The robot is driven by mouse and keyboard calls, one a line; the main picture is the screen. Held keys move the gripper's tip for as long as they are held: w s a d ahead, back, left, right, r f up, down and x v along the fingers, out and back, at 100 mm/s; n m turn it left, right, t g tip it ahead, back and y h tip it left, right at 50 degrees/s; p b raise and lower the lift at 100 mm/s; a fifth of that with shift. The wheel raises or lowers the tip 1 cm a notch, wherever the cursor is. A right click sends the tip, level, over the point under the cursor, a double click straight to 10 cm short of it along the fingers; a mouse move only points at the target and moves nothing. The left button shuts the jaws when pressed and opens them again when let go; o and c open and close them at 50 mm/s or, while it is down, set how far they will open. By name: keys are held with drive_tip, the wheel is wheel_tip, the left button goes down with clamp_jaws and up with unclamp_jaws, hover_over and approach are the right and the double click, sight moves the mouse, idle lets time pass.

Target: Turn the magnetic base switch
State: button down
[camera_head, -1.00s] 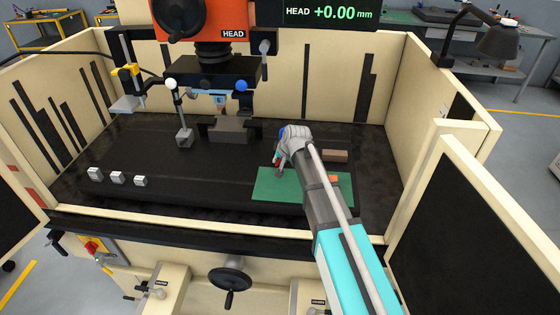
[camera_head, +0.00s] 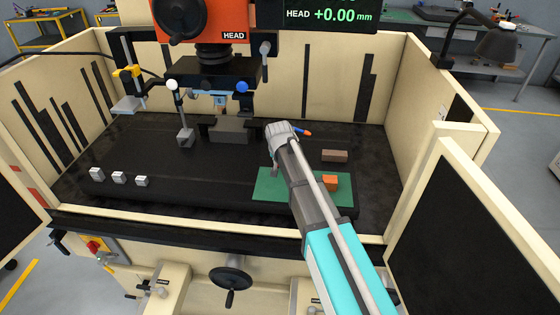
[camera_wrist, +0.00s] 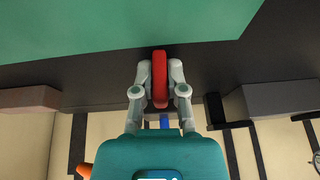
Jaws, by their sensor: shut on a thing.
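My gripper (camera_wrist: 160,68) is shut on a red, elongated thing (camera_wrist: 160,85), which stands between its two grey fingers in the wrist view. In the head view my wrist (camera_head: 283,130) is over the back edge of the green mat (camera_head: 263,186), and the fingers and red thing are mostly hidden behind it. The magnetic base appears to be the small grey block (camera_head: 185,137) left of centre, with a thin rod rising from it. My gripper is well to its right and apart from it. Its switch is too small to make out.
An orange block (camera_head: 330,183) lies on the mat, and a brown block (camera_head: 335,155) lies behind it. A grey vise-like block (camera_head: 230,133) stands under the machine head (camera_head: 205,72). Several small pale blocks (camera_head: 118,177) sit at left. The dark table's middle is clear.

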drive_tip(key=c, duration=0.7)
unclamp_jaws()
